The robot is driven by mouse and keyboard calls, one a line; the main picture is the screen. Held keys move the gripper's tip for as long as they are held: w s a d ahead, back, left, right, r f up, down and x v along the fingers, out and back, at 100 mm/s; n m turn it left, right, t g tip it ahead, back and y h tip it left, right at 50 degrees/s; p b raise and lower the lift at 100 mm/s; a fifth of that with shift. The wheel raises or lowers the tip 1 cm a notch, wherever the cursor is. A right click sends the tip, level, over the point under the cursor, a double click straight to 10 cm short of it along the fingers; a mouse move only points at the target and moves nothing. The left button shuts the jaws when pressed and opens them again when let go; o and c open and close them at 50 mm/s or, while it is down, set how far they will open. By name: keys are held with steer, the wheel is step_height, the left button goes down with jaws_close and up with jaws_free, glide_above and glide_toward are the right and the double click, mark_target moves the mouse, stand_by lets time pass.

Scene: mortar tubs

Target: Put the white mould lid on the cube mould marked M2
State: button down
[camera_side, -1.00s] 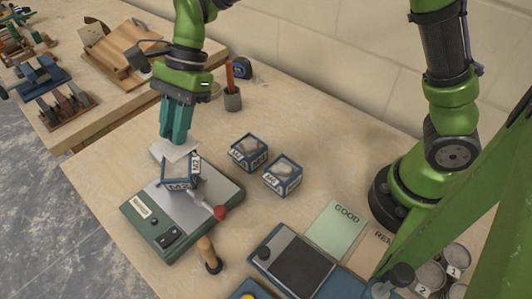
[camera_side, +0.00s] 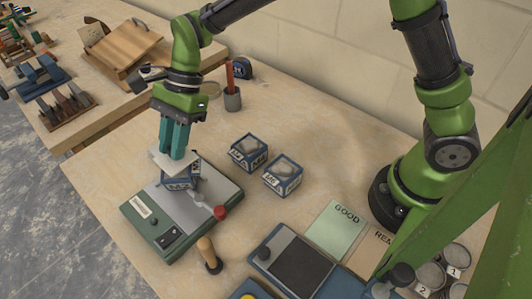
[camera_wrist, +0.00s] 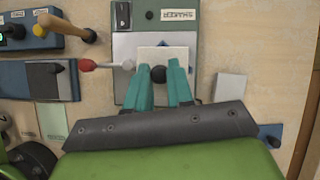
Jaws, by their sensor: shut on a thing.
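My gripper (camera_side: 173,150) has teal fingers pointing down and is shut on the white mould lid (camera_side: 163,162). In the wrist view the fingers (camera_wrist: 158,74) close on the lid's dark knob, and the pale square lid (camera_wrist: 160,54) shows beyond them. The blue cube mould marked M2 (camera_side: 180,184) stands on the grey plate of a green machine, directly below the lid. The lid hides most of the mould's top. I cannot tell whether the lid touches the rim.
The green machine (camera_side: 145,230) has a red-knobbed lever (camera_side: 220,212) close right of the mould. Two more filled blue moulds (camera_side: 249,153) (camera_side: 283,177) stand to the right. A cup (camera_side: 232,98) is behind.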

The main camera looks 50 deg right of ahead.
steer(key=shift+f, duration=0.2)
steer(key=c, duration=1)
jaws_free()
steer(key=shift+r, duration=0.3)
steer(key=s+v, duration=0.1)
steer(key=v, duration=1.1)
steer(key=s+d+r+n+t+h, duration=0.1)
steer(key=s+d+r+n+t, duration=0.15)
steer(key=d, duration=0.35)
steer(key=s+d+r+n+t+h, duration=0.1)
steer(key=s+d+r+n+t, duration=0.15)
steer(key=s+d, duration=0.2)
steer(key=s+d+f+n+t+h, duration=0.2)
steer(key=s+d+f+n+t, duration=0.1)
steer(key=s+d+n, duration=0.4)
steer(key=shift+s+d+f, duration=0.5)
steer(key=shift+s+d, duration=0.5)
steer(key=shift+s, duration=0.05)
